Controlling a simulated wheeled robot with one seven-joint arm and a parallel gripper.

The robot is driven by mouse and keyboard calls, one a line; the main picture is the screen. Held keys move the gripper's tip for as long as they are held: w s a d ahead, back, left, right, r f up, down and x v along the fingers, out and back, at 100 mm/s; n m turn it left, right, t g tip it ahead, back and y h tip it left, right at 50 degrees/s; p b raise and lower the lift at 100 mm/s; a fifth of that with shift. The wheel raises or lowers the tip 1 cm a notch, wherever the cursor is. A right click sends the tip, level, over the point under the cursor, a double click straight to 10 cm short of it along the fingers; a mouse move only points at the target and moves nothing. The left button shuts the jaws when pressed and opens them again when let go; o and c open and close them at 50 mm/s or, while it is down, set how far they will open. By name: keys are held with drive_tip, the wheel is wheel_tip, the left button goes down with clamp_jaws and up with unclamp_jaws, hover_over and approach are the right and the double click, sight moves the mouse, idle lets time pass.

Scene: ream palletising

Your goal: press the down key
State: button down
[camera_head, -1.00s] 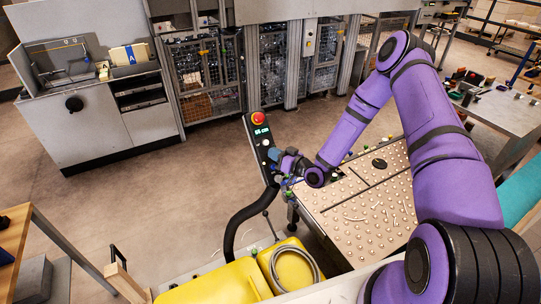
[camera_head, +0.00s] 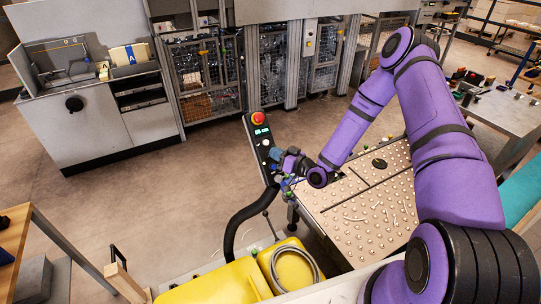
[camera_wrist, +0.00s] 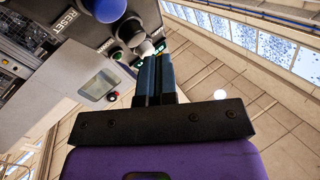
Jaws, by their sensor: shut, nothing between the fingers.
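In the wrist view my shut fingers (camera_wrist: 153,64) point at the panel's keys. A pale round key (camera_wrist: 146,47) is right at their tips; whether they touch it I cannot tell. A dark key (camera_wrist: 130,31) and a blue button (camera_wrist: 105,8) are beyond it.
A table studded with balls (camera_head: 365,205) lies under my arm at right. Yellow covers (camera_head: 225,283) with a coiled hose are at the bottom. A grey cabinet (camera_head: 95,120) and caged machinery (camera_head: 205,75) stand behind. The floor at left is open.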

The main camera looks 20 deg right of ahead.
drive_tip(key=shift+s+d+r, duration=0.2)
drive_tip(key=shift+s+r, duration=0.6)
drive_tip(key=shift+s, duration=0.15)
drive_tip(key=shift+s+d+r, duration=0.2)
drive_tip(key=shift+s+r, duration=0.6)
drive_tip(key=shift+s, duration=0.15)
drive_tip(key=s+d+r+g+h, duration=0.2)
drive_tip(key=r+h, duration=0.1)
drive_tip(key=r, duration=0.5)
drive_tip(key=s+d+r+n+g+h, duration=0.1)
drive_tip(key=s+d+r+g+h, duration=0.2)
drive_tip(key=r, duration=0.6)
drive_tip(key=s+d+r+g+h, duration=0.15)
drive_tip(key=r+h, duration=0.25)
drive_tip(key=r, duration=0.4)
drive_tip(key=s+r+m+g, duration=0.1)
drive_tip(key=s+r, duration=0.3)
drive_tip(key=s, duration=0.5)
drive_tip(key=s+r+m+g, duration=0.1)
drive_tip(key=s+r+m, duration=0.1)
drive_tip(key=s+r, duration=0.3)
drive_tip(key=s+r+m+g, duration=0.1)
drive_tip(key=s+r, duration=0.3)
drive_tip(key=s, duration=1)
drive_tip(key=shift+a+r+m+h, duration=0.25)
drive_tip(key=shift+r+m+h, duration=0.05)
drive_tip(key=shift+r, duration=0.05)
